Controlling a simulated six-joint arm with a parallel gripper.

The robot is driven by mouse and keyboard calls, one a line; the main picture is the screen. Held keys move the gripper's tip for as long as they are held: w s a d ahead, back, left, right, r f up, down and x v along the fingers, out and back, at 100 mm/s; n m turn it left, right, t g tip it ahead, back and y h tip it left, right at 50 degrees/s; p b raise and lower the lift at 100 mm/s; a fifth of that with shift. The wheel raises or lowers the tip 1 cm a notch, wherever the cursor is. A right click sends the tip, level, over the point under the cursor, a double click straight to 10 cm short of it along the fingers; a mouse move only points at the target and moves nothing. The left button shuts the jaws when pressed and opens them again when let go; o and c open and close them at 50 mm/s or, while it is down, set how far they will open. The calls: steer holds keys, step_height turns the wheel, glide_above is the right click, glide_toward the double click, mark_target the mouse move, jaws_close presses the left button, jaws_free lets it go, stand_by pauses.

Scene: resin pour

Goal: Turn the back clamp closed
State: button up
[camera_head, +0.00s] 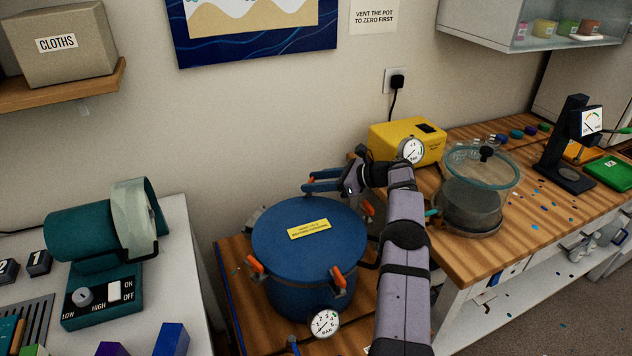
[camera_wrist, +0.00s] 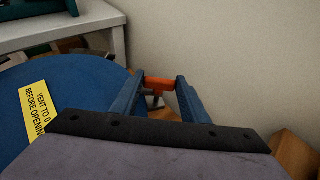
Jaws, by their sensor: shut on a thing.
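The blue pressure pot (camera_head: 300,285) stands on the wooden bench with its lid on and a yellow label (camera_head: 309,229) on top. My gripper (camera_head: 306,182) reaches over the back edge of the lid. In the wrist view, the orange-handled back clamp (camera_wrist: 159,84) sits between the two blue fingers of my gripper (camera_wrist: 160,92), which is shut on it. The head view shows a bit of orange (camera_head: 311,179) there. Another orange clamp (camera_head: 255,264) is at the front left of the pot, and one more (camera_head: 368,208) is at the right. My gripper partly hides the back clamp.
A pressure gauge (camera_head: 325,323) is on the pot's front. A yellow pump (camera_head: 408,142) stands behind my arm. A clear-walled chamber (camera_head: 470,204) is on the right bench. A teal machine (camera_head: 85,232) stands on the left table. The wall is close behind the pot.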

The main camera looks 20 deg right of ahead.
steer(key=o, duration=1.1)
steer(key=shift+c, duration=0.2)
steer(key=b+v, duration=0.1)
steer(key=v, duration=0.6)
steer(key=shift+b, duration=0.3)
steer(key=shift+s+d, duration=0.1)
